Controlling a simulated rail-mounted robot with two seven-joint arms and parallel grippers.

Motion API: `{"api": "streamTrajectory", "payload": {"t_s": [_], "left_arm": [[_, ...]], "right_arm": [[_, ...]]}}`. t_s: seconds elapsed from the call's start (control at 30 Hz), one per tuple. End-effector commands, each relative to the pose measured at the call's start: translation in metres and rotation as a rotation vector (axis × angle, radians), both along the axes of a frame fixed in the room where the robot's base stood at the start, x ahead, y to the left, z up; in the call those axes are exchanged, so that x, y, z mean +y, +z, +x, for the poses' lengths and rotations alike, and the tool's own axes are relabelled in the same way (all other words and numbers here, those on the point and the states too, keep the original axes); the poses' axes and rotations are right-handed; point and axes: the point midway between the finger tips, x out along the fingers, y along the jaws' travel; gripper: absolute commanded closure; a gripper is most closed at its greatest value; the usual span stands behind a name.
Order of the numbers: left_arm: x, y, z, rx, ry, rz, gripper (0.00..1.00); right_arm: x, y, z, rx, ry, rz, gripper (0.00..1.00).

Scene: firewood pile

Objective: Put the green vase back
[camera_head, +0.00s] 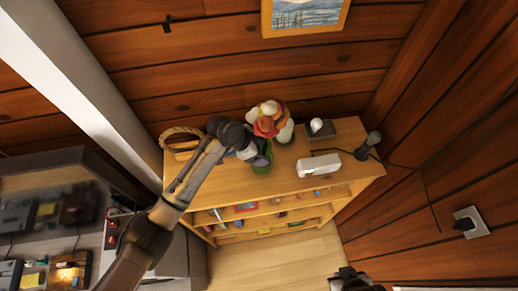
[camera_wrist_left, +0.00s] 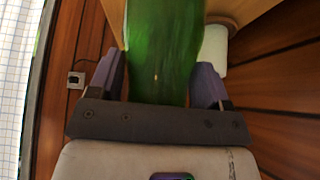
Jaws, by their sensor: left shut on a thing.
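The green vase (camera_head: 262,168) is at the top of the wooden shelf unit, towards its front and left of the middle. My left gripper (camera_head: 247,152) is shut on it, reaching in from the left. In the left wrist view the green vase (camera_wrist_left: 165,50) fills the space between the two purple-grey fingers (camera_wrist_left: 165,85). I cannot tell whether its base touches the shelf top. My right gripper (camera_head: 352,281) shows only as a dark shape at the bottom edge, and its fingers cannot be made out.
On the shelf unit (camera_head: 228,208) stand a colourful bunch (camera_head: 268,122) behind the vase, a basket with a rope handle (camera_head: 180,143), a white box (camera_head: 318,165), a grey box with a white knob (camera_head: 318,128) and a dark upright object (camera_head: 369,145). A cluttered counter is at left.

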Motion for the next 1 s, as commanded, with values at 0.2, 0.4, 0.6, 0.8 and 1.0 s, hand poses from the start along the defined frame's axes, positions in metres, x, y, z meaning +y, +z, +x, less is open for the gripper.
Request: {"api": "streamTrajectory", "payload": {"t_s": [0.2,0.4,0.6,0.8,1.0], "left_arm": [[0.000,-0.002,0.000,-0.002,0.000,-0.002,0.80],[0.000,-0.003,0.000,0.000,0.000,0.000,0.11],[0.000,-0.003,0.000,0.000,0.000,0.000,0.03],[0.000,0.001,0.000,0.000,0.000,0.000,0.03],[0.015,0.022,-0.002,-0.004,0.000,0.001,0.03]], "right_arm": [[0.000,-0.001,0.000,0.000,0.000,0.000,1.00],[0.001,-0.001,0.000,0.000,-0.003,0.004,1.00],[0.003,-0.001,0.000,0.000,-0.006,0.008,1.00],[0.003,0.001,0.000,0.000,-0.007,0.011,1.00],[0.003,-0.005,0.000,0.000,-0.007,0.011,1.00]]}}
